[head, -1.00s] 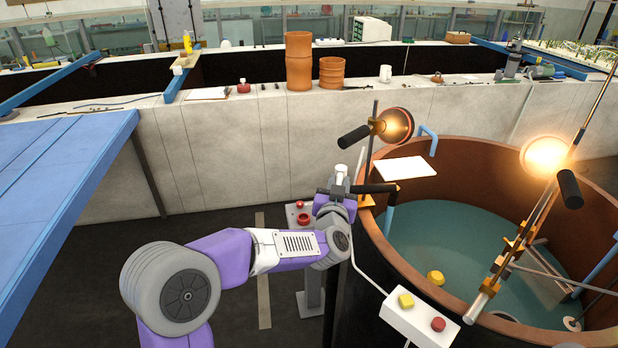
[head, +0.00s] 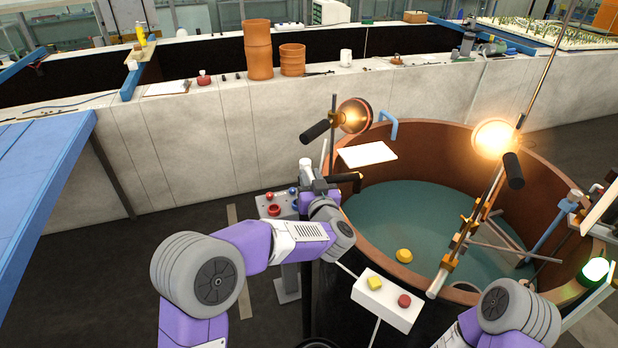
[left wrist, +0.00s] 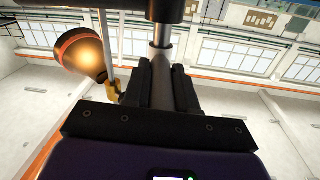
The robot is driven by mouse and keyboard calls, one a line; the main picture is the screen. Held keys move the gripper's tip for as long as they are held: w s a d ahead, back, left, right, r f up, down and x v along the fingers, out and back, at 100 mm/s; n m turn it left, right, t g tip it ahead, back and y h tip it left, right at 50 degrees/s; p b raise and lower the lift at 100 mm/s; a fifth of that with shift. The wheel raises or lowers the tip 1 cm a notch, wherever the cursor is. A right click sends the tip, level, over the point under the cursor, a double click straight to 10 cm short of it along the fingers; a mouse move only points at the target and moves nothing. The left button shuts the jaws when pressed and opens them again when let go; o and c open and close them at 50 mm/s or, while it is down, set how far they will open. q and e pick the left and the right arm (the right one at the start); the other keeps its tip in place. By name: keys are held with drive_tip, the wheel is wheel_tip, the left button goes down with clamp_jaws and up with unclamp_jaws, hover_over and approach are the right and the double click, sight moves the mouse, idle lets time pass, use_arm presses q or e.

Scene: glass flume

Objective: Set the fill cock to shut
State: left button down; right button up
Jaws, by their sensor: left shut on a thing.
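The fill cock is at the left rim of the brown round tank (head: 467,143), with a black spout (head: 345,177) pointing over the rim and a white-capped part (head: 305,166) above. My left gripper (head: 318,188) is at the cock; in the head view my wrist hides much of it. In the left wrist view, my left gripper (left wrist: 160,85) is shut on a dark grey bar (left wrist: 161,75), apparently the cock's lever. A silver stem (left wrist: 162,35) shows beyond it, under a black crosspiece (left wrist: 140,5). I cannot read the lever's setting. My right gripper is out of view.
A white box (head: 386,300) with yellow and red buttons stands in front of the tank. A pedestal with red knobs (head: 274,210) is left of my wrist. Lit lamps (head: 355,115) (head: 493,139) stand over the rim. A blue table (head: 40,180) is at left.

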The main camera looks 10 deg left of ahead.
use_arm(q)
drive_tip(key=c, duration=0.9)
unclamp_jaws()
drive_tip(key=v, duration=0.7)
drive_tip(key=shift+s, duration=0.3)
drive_tip(key=shift+d, duration=0.1)
